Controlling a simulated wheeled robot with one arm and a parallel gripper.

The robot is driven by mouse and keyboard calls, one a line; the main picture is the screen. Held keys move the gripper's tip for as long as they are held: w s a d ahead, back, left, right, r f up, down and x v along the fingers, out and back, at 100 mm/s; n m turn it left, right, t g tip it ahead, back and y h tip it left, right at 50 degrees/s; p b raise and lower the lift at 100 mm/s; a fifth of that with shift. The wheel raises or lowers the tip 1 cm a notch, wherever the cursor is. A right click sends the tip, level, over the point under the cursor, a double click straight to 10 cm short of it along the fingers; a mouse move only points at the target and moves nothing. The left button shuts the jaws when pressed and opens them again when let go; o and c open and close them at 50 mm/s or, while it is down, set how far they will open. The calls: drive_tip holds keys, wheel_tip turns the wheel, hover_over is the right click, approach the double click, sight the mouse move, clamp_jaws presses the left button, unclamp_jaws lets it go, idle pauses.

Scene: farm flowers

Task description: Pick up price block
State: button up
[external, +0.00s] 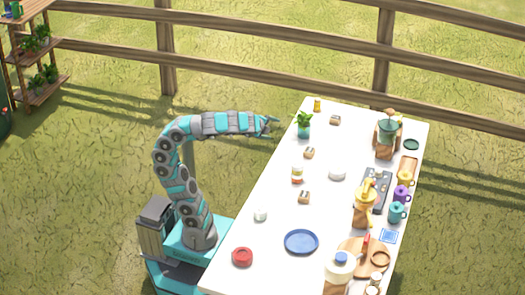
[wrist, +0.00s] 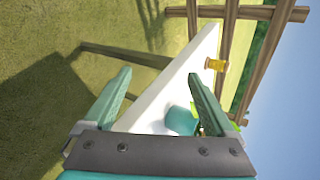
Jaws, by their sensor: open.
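Several small brown blocks with pale faces stand on the white table (external: 270,215) in the external view: one at the far end (external: 335,120), one in the middle (external: 309,153) and one nearer (external: 304,198). Any of them could be the price block; they are too small to read. My gripper (external: 270,126) is raised at the table's left edge, left of the potted plant and apart from the blocks. In the wrist view, my gripper (wrist: 160,76) is open and empty, its two green fingers spread. No block is clearly visible there.
A potted plant (external: 304,126) stands close to my gripper; its teal pot (wrist: 181,120) shows in the wrist view. A small yellow item (external: 317,105) is at the far end. A blue plate (external: 301,242), cups and grinders crowd the near and right sides. A wooden fence runs behind.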

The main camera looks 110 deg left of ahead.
sight(309, 150)
drive_tip(key=w+d+r+h+p, duration=0.1)
drive_tip(key=w+p, duration=0.1)
drive_tip(key=w+d+r+m+h+p, duration=0.1)
drive_tip(key=w+h+p, duration=0.1)
drive_tip(key=w+d+r+m+h+p, duration=0.1)
drive_tip(key=w+r+p, duration=0.1)
drive_tip(key=shift+d+h+p, duration=0.15)
drive_tip(key=shift+h+p, duration=0.15)
drive_tip(key=shift+p, duration=0.1)
drive_tip(key=w+d+r+n+t+h+p, duration=0.1)
drive_tip(key=w+d+r+n+h+p, duration=0.3)
drive_tip(key=w+n+h+p, duration=0.45)
drive_tip(key=shift+w+d+f+m+y+b, duration=0.2)
drive_tip(key=shift+w+f+m+y, duration=0.2)
drive_tip(key=shift+w+f, duration=0.55)
drive_tip(key=shift+w+d+f+m+y+b, duration=0.25)
drive_tip(key=shift+w+f+y, duration=0.25)
drive_tip(key=shift+f, duration=0.95)
drive_tip(key=shift+w+d+f+m+y+b, duration=0.15)
drive_tip(key=shift+w+f+m+y, duration=0.45)
drive_tip(key=shift+f, duration=0.6)
drive_tip(key=shift+w, duration=0.1)
drive_tip(key=c, duration=1.4)
drive_tip(key=shift+r+t, duration=0.2)
drive_tip(key=shift+t, duration=0.1)
